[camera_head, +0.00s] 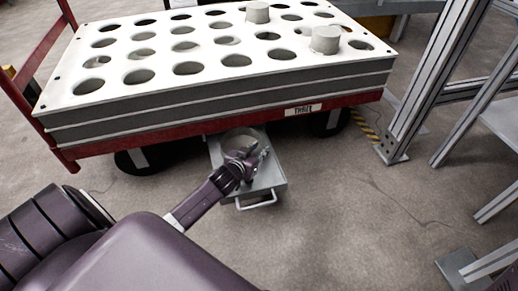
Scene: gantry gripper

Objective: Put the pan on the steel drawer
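A grey steel drawer (266,187) stands pulled out low beneath the cart, with a pale handle at its front. A round, pale grey pan (238,139) shows at the drawer's rear part, partly hidden by my gripper. I cannot tell whether it rests on the drawer or is held just above it. My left gripper (257,158) is over the drawer, at the pan's near side, close to or touching its rim. Its fingers are small and dark, and their opening is unclear. My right gripper is not in view.
A cart with a white perforated top (205,60) and red frame (200,138) overhangs the drawer's rear. Two grey cylinders (325,40) stand on its top. Metal frame posts (425,90) rise at the right. The concrete floor (340,220) in front of the drawer is clear.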

